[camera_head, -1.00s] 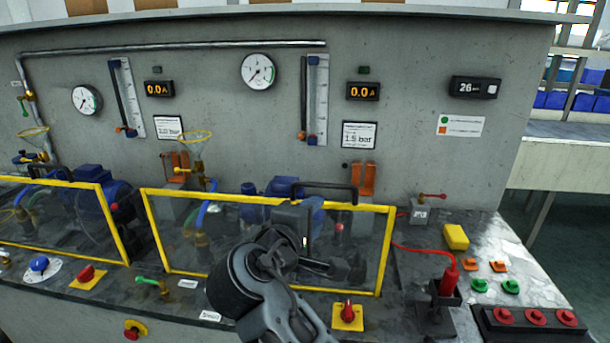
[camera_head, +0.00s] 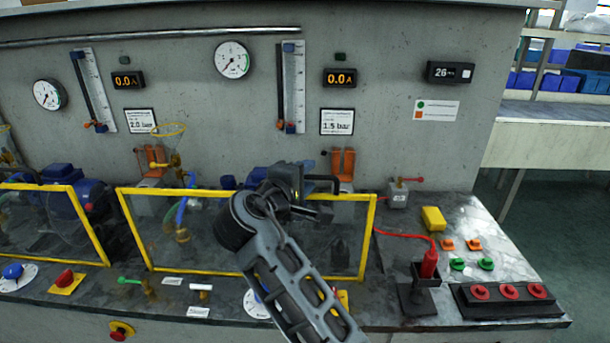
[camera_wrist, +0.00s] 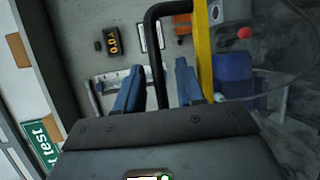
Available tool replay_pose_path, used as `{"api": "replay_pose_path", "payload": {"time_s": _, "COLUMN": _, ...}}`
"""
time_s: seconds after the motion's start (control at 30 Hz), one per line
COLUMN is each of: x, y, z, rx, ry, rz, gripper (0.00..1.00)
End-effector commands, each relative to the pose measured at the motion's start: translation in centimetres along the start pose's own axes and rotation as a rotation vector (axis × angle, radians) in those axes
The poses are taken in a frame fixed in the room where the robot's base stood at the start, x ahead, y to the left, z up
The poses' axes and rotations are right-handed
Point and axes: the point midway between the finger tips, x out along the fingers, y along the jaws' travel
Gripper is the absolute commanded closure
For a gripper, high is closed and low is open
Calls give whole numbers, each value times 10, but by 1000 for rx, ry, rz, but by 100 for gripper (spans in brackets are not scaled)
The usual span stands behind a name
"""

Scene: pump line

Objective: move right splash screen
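The right splash screen (camera_head: 150,269) is a clear panel in a yellow frame, upright on the bench in front of a pump in the head view. Its black handle (camera_head: 326,178) stands at the top edge, right of the middle. The handle (camera_wrist: 153,40) and the yellow frame (camera_wrist: 203,55) also show in the wrist view. My gripper (camera_wrist: 159,78) has its two blue fingers apart, with the black handle seen between them. A gap shows beside the handle, though contact is hard to judge.
A left yellow-framed screen (camera_head: 92,228) stands beside it. A red probe in a black holder (camera_head: 415,300), a yellow block (camera_head: 433,218) and a red-button box (camera_head: 508,300) are to the right. Gauges line the grey wall.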

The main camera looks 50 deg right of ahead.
Motion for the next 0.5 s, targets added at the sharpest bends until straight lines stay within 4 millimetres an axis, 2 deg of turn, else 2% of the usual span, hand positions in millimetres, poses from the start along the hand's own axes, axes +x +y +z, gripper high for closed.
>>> {"api": "replay_pose_path", "payload": {"time_s": 0.17, "x": 0, "y": 0, "z": 0, "rx": 0, "ry": 0, "rz": 0, "gripper": 62}}
{"api": "replay_pose_path", "payload": {"time_s": 0.5, "x": 0, "y": 0, "z": 0, "rx": 0, "ry": 0, "rz": 0, "gripper": 94}}
